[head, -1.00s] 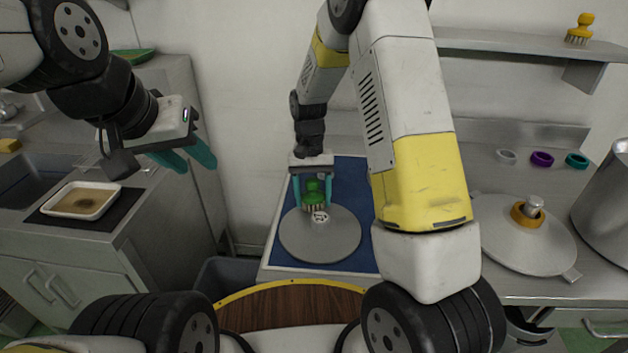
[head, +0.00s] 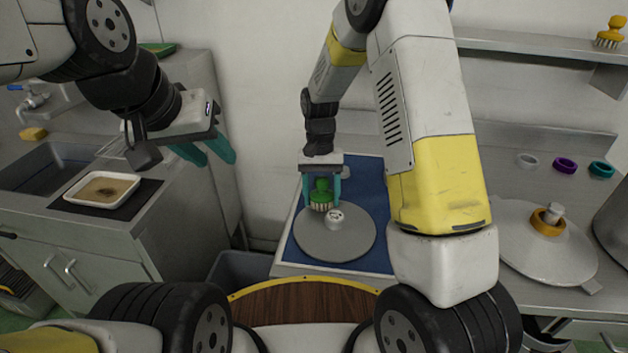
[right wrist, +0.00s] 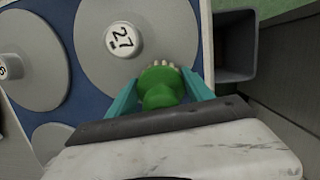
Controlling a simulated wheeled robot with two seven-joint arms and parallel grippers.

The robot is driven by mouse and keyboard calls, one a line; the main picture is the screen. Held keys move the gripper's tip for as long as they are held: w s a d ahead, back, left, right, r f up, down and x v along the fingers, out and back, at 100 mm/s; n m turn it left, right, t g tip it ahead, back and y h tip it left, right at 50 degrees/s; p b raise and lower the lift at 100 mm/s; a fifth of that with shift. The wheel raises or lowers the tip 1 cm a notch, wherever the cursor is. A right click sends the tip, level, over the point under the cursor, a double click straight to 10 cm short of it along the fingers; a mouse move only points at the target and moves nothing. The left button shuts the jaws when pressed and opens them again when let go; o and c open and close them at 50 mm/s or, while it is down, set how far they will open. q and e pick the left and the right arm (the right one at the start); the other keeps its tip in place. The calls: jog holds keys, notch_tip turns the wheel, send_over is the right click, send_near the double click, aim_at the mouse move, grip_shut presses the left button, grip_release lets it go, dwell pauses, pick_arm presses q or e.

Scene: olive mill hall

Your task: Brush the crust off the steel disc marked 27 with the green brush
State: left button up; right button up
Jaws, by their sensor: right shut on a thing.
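The steel disc marked 27 (head: 340,248) lies flat on a blue mat (head: 378,265), with a white numbered knob at its middle. In the right wrist view the 27 is readable on the knob and the grey disc (right wrist: 160,30) looks plain; I cannot make out any crust. My right gripper (head: 322,190) is shut on the green brush (head: 321,184), bristles down, over the disc's far left part beside the knob. The brush also shows in the right wrist view (right wrist: 160,92). I cannot tell whether the bristles touch. My left gripper (head: 208,152) is open and empty, in the air near the left counter.
More discs lie on the mat, one with a marked knob (right wrist: 8,67). A white tray (head: 68,196) of brownish liquid stands by the sink at left. At right are a lid (head: 540,250), several coloured rings and a pot. A yellow brush (head: 611,32) sits on the shelf.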

aim_at(343, 206)
jog(key=shift+w+d+f, duration=0.1)
jog(key=shift+w+d, duration=0.05)
jog(key=shift+d, duration=1.3)
jog(key=shift+w+d+f, duration=0.1)
jog(key=shift+d, duration=1.35)
jog(key=shift+r, duration=0.15)
jog(key=shift+v, duration=2.95)
jog(key=shift+w, duration=0.1)
jog(key=v, duration=0.3)
